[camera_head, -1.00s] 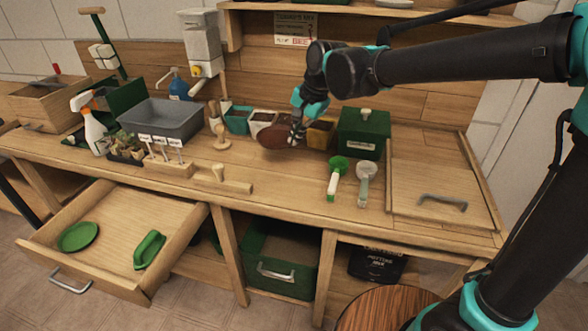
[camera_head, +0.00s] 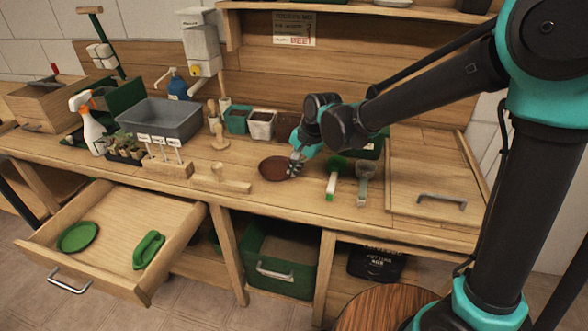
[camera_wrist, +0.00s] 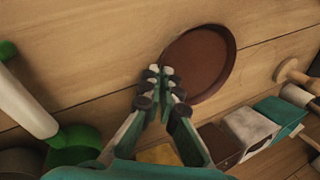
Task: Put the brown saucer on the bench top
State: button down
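The brown saucer (camera_head: 273,168) is at the middle of the bench top (camera_head: 240,195), lying roughly flat, at or just above the wood; I cannot tell whether it touches. My gripper (camera_head: 294,166) is at its right edge. In the wrist view, the fingertips (camera_wrist: 161,74) are close together at the rim of the saucer (camera_wrist: 203,60). They look shut on the rim, and hide a little of it. The inside of the saucer is empty.
A wooden tamper (camera_head: 222,183) lies left. Small pots (camera_head: 262,124) stand behind.

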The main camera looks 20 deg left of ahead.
jog(key=shift+f, duration=0.1)
jog(key=c, duration=2)
grip_release()
jog(key=v, duration=1.2)
